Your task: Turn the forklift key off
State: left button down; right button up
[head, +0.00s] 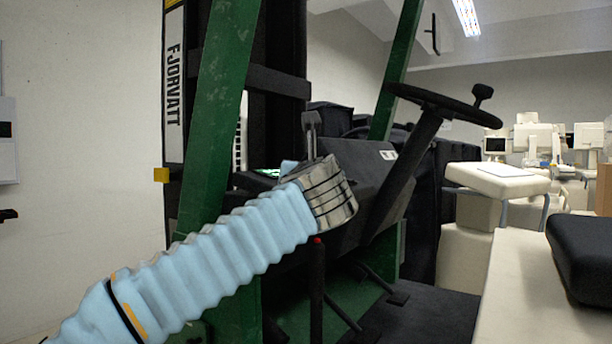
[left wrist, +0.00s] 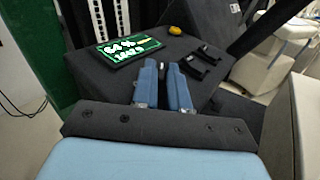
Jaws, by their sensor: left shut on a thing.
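The forklift's dark dashboard (head: 368,160) is in the middle of the head view, and my left arm reaches across to it. In the left wrist view my left gripper (left wrist: 162,66) has its two blue fingers on either side of a small dark piece, which looks like the key (left wrist: 161,75). The gripper is shut on it, at the dashboard's surface. Most of the key is hidden between the fingers, and its turn angle cannot be told. A lit display (left wrist: 131,51) with green and white writing lies left of the fingers. My right gripper is not in view.
A yellow button (left wrist: 175,30) and black levers (left wrist: 200,62) sit beyond and right of the fingers. The steering wheel (head: 432,101) stands right of my arm. The green mast post (head: 222,110) is at left, and a red-tipped lever (head: 317,270) stands below my wrist.

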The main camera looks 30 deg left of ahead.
pick_arm(q)
jog(key=n+g+y, duration=0.1)
jog(key=n+y, duration=0.1)
jog(key=n+g+y, duration=0.2)
jog(key=d+n+g+y, duration=0.1)
jog(key=n+g+y, duration=0.1)
jog(key=shift+w, duration=0.35)
jog(key=n+g+y, duration=0.2)
jog(key=n+g, duration=0.1)
jog(key=g, duration=0.1)
jog(key=shift+w, duration=0.1)
jog(key=shift+w+n+g+y, duration=0.15)
jog(key=shift+n+g+y, duration=0.25)
jog(key=shift+n+g, duration=1.15)
jog(key=shift+a+g, duration=0.1)
jog(key=shift+g, duration=0.65)
jog(key=c, duration=1.2)
grip_release()
jog(key=shift+c, duration=0.2)
jog(key=shift+a+t, duration=0.1)
jog(key=shift+t, duration=0.2)
